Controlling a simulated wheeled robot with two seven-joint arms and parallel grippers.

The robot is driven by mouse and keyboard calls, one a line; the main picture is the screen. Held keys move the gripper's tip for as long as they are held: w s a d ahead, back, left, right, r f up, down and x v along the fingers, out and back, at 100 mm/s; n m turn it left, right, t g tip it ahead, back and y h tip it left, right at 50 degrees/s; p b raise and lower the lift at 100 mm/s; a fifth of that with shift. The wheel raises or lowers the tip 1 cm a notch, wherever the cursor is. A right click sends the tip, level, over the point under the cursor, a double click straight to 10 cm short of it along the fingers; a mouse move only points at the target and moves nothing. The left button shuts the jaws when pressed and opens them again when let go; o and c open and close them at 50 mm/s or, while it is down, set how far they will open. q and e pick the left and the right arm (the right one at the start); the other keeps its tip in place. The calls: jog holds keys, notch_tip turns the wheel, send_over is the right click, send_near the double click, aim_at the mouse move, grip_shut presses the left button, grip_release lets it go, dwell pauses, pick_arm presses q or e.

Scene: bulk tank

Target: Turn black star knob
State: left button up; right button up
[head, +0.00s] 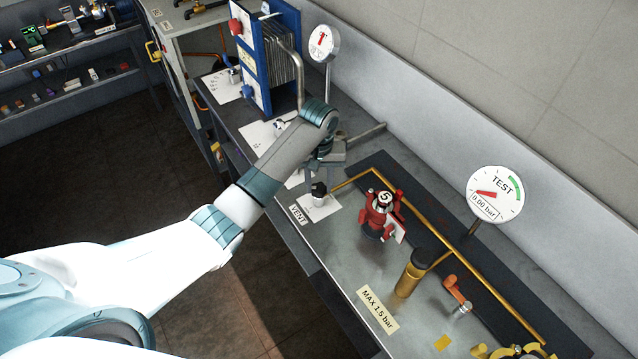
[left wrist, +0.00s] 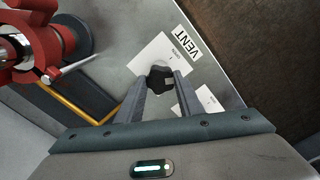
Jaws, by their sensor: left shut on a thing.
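The black star knob (head: 319,189) stands on a white card beside the VENT label (head: 297,214) on the bench. In the left wrist view the knob (left wrist: 160,78) sits between the tips of my two fingers. My left gripper (left wrist: 159,88) is shut on it. My right gripper is not in view.
A red valve with a "5" cap (head: 381,211) stands close to the right of the knob. Brass pipe (head: 428,229) runs along the bench (head: 335,240). A TEST gauge (head: 495,193) reads 0.00 bar. A blue plate unit (head: 262,55) stands at the back.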

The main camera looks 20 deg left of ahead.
aim_at(319, 188)
pick_arm(q)
jog(key=shift+w+r+n, duration=0.1)
jog(key=shift+n, duration=0.2)
jog(key=o, duration=1.1)
jog(key=shift+c, duration=0.2)
jog(key=shift+r, duration=0.55)
notch_tip(319, 188, up, 16)
